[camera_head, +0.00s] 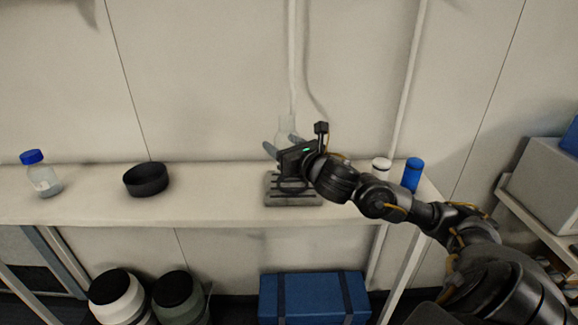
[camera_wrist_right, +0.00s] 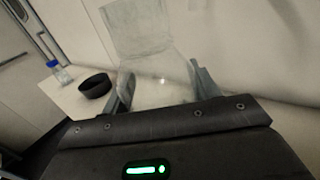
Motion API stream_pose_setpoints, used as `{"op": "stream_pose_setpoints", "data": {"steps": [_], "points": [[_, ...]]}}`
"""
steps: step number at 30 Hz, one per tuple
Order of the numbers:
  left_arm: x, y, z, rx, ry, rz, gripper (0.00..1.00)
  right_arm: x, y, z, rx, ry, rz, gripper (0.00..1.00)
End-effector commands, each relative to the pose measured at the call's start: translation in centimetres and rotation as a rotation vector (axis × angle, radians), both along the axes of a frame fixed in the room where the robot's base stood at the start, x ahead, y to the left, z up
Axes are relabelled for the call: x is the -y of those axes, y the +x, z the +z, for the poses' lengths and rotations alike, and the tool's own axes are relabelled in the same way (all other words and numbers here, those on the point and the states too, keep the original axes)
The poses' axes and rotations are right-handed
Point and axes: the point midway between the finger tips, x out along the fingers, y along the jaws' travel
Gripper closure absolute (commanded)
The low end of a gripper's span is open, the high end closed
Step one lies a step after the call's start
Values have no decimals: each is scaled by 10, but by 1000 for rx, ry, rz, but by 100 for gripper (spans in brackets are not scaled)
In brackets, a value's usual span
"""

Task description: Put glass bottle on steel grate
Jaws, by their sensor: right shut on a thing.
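The clear glass bottle (camera_head: 286,124) is in the grasp of my right gripper (camera_head: 280,146) and stands upright in the head view. In the right wrist view, the fingers (camera_wrist_right: 160,86) are shut on the two sides of the transparent bottle (camera_wrist_right: 140,32). The dark steel grate (camera_head: 292,201) lies on the shelf directly below the gripper in the head view. The gripper hides the bottle's lower part, so I cannot tell whether it touches the grate. My left gripper is in neither view.
On the white shelf (camera_head: 220,205) stand a blue-capped bottle (camera_head: 43,178), a black bowl (camera_head: 146,180), a white-capped container (camera_head: 381,168) and a blue cylinder (camera_head: 412,174). A blue box (camera_head: 312,298) and dark-lidded jars (camera_head: 117,298) are below. The shelf is clear between bowl and grate.

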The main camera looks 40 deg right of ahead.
Motion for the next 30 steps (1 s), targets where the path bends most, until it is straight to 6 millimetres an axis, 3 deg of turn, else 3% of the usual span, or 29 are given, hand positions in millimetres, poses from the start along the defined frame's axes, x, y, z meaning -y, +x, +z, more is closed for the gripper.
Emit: {"op": "stream_pose_setpoints", "data": {"steps": [3,10,20,26,30], "points": [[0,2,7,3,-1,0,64,21,17,-18,-6,2,-3,68],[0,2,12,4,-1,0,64,43,35,-51,0,1,-2,68],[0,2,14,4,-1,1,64,51,42,-64,0,0,0,68],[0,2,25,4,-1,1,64,52,43,-90,-2,1,0,68],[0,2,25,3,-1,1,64,52,43,-97,2,0,0,68]]}}
